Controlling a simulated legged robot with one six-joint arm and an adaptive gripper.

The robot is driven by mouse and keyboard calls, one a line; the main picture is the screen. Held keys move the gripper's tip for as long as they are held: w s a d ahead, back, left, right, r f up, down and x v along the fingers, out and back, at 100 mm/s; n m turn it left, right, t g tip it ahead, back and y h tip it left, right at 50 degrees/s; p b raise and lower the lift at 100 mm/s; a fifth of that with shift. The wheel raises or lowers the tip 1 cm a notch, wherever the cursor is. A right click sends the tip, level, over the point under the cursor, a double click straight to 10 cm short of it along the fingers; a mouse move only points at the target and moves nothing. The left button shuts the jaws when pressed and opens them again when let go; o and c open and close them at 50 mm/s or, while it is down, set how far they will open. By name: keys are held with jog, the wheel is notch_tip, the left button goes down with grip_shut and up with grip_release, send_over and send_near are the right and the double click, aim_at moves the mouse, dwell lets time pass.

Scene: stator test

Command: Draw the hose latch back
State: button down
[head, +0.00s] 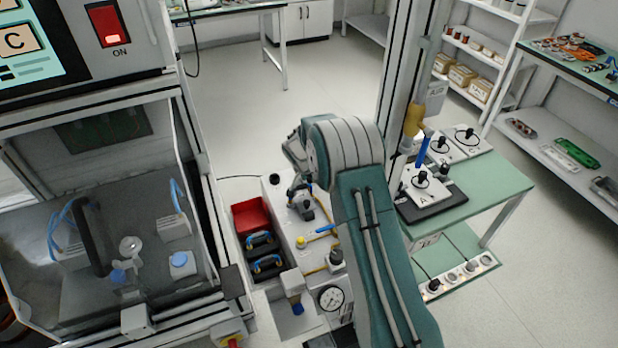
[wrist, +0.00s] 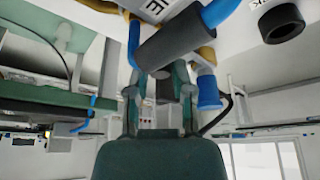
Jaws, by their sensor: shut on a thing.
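In the wrist view, the two teal fingers of my gripper (wrist: 162,86) are closed on a small dark grey piece between them, which looks like the hose latch (wrist: 164,90). A thick dark grey sleeve (wrist: 172,44) lies slantwise just past the fingertips. A blue hose (wrist: 222,10) leaves the sleeve at its upper right. In the head view, my teal and grey arm reaches over the white bench unit (head: 290,225). A dark grey fitting (head: 307,208) shows left of the arm. The fingertips cannot be made out clearly there.
A red bin (head: 251,215) and blue-handled black items (head: 262,243) stand left of the unit. A pressure gauge (head: 331,298) is at its front. A green table (head: 450,205) stands to the right. A blue plug (wrist: 208,92) sits close beside the right finger in the wrist view.

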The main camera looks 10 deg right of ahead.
jog(key=shift+c, duration=2.4)
grip_release()
jog(key=shift+a+f, duration=0.1)
jog(key=shift+s+r, duration=0.1)
jog(key=shift+r, duration=0.3)
jog(key=v, duration=1.1)
jog(key=shift+s+a, duration=0.1)
jog(key=shift+a, duration=0.05)
